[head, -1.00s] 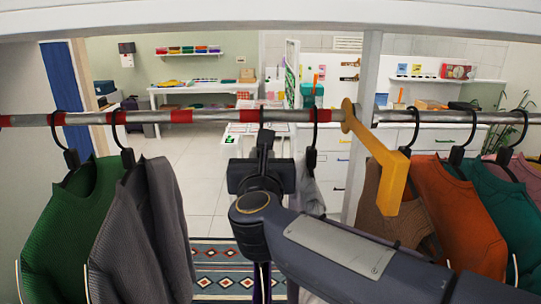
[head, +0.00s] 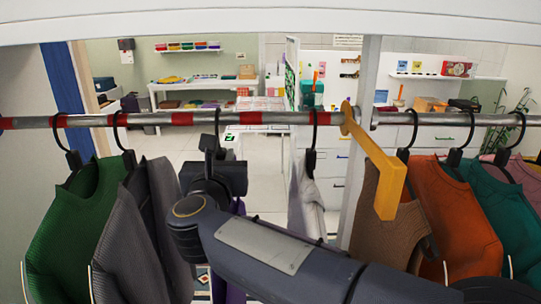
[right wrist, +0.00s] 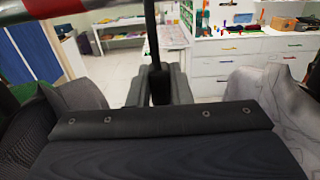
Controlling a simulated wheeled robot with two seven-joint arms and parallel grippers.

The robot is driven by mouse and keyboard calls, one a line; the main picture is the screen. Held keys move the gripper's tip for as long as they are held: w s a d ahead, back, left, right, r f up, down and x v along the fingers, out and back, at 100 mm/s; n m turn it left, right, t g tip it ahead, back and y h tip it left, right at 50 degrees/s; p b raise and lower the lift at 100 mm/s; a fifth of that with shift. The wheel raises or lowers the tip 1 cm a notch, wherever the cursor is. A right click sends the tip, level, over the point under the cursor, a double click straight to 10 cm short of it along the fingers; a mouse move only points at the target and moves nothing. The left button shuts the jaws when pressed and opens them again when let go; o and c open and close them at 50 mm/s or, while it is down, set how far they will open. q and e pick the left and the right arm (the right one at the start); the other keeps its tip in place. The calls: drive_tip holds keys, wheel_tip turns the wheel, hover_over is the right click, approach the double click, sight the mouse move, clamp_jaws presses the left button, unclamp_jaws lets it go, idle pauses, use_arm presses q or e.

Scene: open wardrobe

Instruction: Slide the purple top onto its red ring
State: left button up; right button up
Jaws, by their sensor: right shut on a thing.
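The purple top (head: 237,209) hangs mostly hidden behind my right arm in the head view; only narrow purple strips show. Its dark hanger hook (head: 217,125) is at the rail, on bare metal between two red rings. One red ring (head: 182,118) is to its left, another red ring (head: 250,118) to its right. My right gripper (head: 212,160) is shut on the hanger just below the rail. The right wrist view shows the hanger neck (right wrist: 160,85) between the fingers. My left gripper is out of view.
The rail (head: 285,118) crosses the wardrobe. A charcoal top (head: 155,220) and green top (head: 75,230) hang left, a pale grey top (head: 307,200) right.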

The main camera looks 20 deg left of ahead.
drive_tip(key=s+a+p, duration=0.1)
drive_tip(key=a+p, duration=0.1)
drive_tip(key=a, duration=0.4)
drive_tip(key=shift+s, duration=0.4)
drive_tip(key=o, duration=0.9)
drive_tip(key=shift+f, duration=0.1)
drive_tip(key=b+v, duration=0.3)
drive_tip(key=v, duration=0.4)
drive_tip(key=shift+s+d, duration=0.1)
drive_tip(key=shift+s, duration=0.3)
